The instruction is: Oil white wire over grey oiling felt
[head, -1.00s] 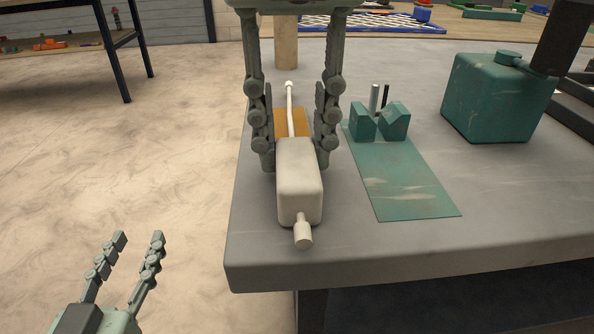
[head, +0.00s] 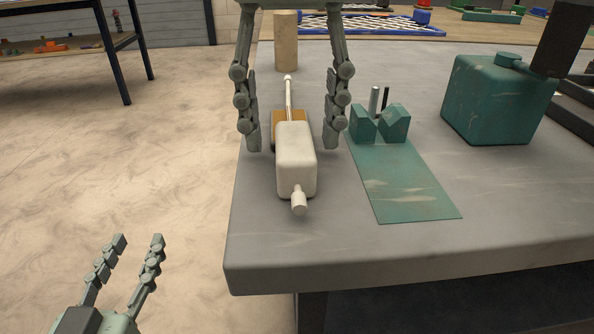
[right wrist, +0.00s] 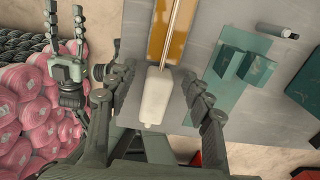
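A white block (head: 296,160) with a small knob at its front lies on the workbench, and a thin white rod, perhaps the white wire (head: 288,97), runs back from it. An orange-brown pad (head: 279,117) lies under the rod; a grey felt cannot be told apart. The right wrist view also shows the block (right wrist: 155,94), rod (right wrist: 171,32) and orange pad (right wrist: 159,30). My right gripper (head: 292,145) is open, its fingers on either side of the block with gaps. My left gripper (head: 137,240) is open and empty beside the bench, low over the floor.
A teal plate with two notched blocks (head: 396,126) stands right of the right gripper. A teal canister (head: 492,100) is farther right. A tan cylinder (head: 286,42) stands behind. Pink coils (right wrist: 32,105) lie at the left in the right wrist view.

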